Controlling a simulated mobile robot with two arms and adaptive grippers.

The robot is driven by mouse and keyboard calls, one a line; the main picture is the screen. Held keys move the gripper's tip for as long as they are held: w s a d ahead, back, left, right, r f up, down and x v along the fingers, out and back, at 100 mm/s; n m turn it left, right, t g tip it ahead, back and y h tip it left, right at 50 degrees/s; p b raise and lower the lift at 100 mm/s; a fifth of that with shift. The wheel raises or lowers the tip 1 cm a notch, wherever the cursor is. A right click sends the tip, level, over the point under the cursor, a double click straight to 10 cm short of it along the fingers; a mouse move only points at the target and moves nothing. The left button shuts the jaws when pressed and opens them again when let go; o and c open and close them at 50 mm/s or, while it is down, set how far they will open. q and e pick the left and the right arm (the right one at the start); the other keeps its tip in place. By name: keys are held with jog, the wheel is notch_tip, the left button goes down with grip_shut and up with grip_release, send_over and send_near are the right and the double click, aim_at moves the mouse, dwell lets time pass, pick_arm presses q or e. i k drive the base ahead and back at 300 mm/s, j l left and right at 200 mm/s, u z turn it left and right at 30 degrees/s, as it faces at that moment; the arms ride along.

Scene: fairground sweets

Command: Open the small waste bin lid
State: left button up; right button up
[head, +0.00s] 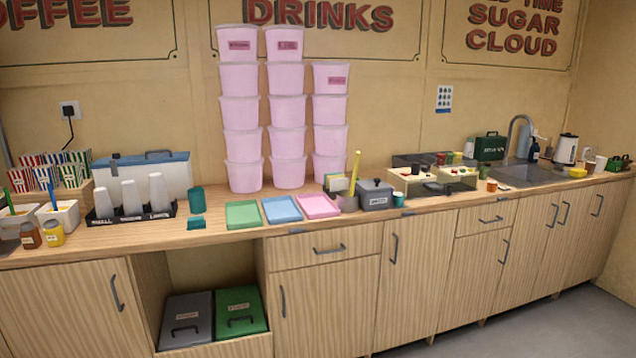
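A small grey bin (376,200) with a pale label stands on the wooden counter, right of the middle. Its dark lid (374,185) with a round knob sits on top and looks shut. The label is too small to read for certain, so I cannot be sure that this is the small waste bin. Two larger lidded bins, one grey (172,335) and one green (255,325), stand in the open space under the counter. Their lids have dark handles and look shut. Neither of my grippers is in view.
A holder with a yellow stick (356,166) stands close left of the small grey bin, and a teal cup (398,199) close right. Green (243,214), blue (282,209) and pink (319,205) trays lie to the left. Tall stacks of pink tubs (287,142) stand behind.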

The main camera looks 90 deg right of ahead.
aim_at(375, 185)
jog(key=z, duration=3.15)
jog(key=i+l, duration=0.1)
jog(key=i, duration=0.3)
jog(key=i+u, duration=0.1)
jog(key=i, duration=0.25)
